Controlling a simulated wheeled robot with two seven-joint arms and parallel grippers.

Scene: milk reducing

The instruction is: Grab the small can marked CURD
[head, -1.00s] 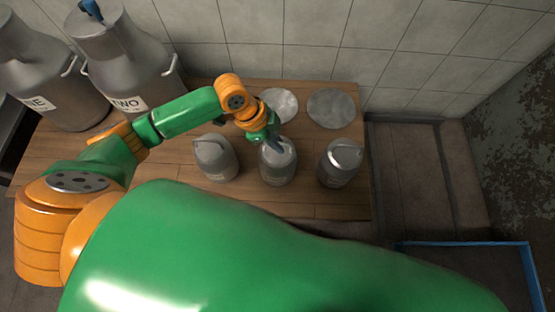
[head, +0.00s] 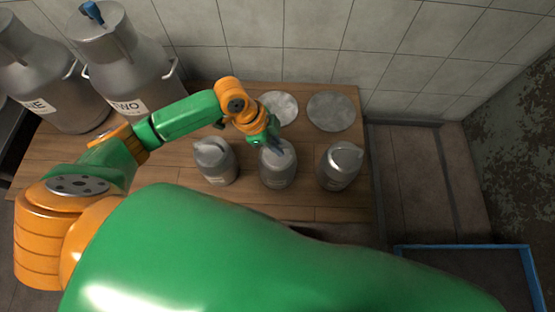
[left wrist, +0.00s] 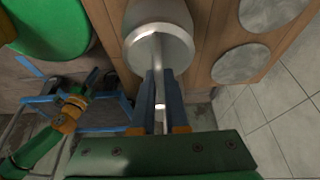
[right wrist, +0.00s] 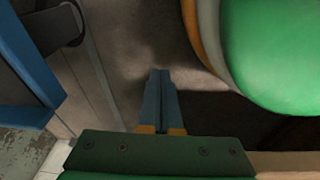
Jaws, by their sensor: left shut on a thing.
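Three small grey metal cans stand in a row on the wooden table: a left can (head: 217,165), a middle can (head: 277,172) and a right can (head: 340,170). Their labels are too small to read, so I cannot tell which is marked CURD. My left gripper (head: 276,147) is at the top of the middle can. In the left wrist view its fingers (left wrist: 159,80) are shut on the handle of that can (left wrist: 160,14). The can looks upright. My right gripper (right wrist: 161,76) shows in the right wrist view, its fingers together with nothing between them.
Two large milk cans, one marked TWO (head: 128,65), stand at the back left of the table (head: 300,211). Two flat round grey discs (head: 281,107) (head: 331,111) lie behind the small cans. A blue-edged frame (head: 465,246) is at the lower right. The tiled wall is close behind.

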